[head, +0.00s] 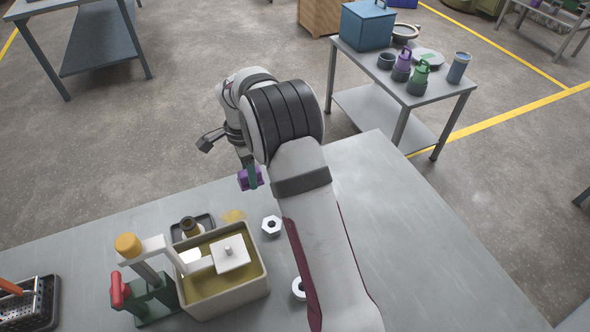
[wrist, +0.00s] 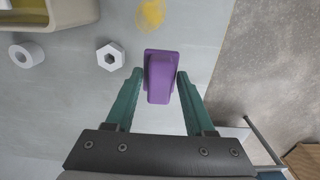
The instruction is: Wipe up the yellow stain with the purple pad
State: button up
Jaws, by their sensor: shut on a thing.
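The purple pad (head: 250,178) is held between the green fingers of my gripper (head: 251,174), near the far edge of the grey table (head: 400,235). In the wrist view the pad (wrist: 160,76) sits between both fingertips. The pad seems to be above the table, though its exact height is unclear. The yellow stain (head: 233,215) lies on the tabletop just beyond the tank, below and left of the pad in the head view. In the wrist view the stain (wrist: 152,14) is at the top, ahead of the pad and apart from it.
A hex nut (head: 271,226) lies close to the stain, and a white ring (head: 299,288) lies nearer. A beige tank (head: 225,300) of yellow liquid, a green stand with a red handle (head: 118,290) and a black basket (head: 42,300) occupy the left. The table's right side is clear.

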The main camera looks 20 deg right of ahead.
send_near(230, 205)
jog(key=shift+a+f, duration=0.25)
jog(key=shift+f, duration=1.35)
jog(key=shift+a+f, duration=0.2)
jog(key=shift+f, duration=1.4)
jog(key=shift+s, duration=0.45)
jog(key=shift+c, duration=0.5)
jog(key=shift+s, duration=3.4)
jog(key=shift+w, duration=3.9)
jog(key=shift+d, duration=0.45)
jog(key=shift+s, duration=3.85)
jog(key=shift+w, duration=3.8)
notch_tip(230, 205, up, 8)
jog(key=shift+r, duration=0.2)
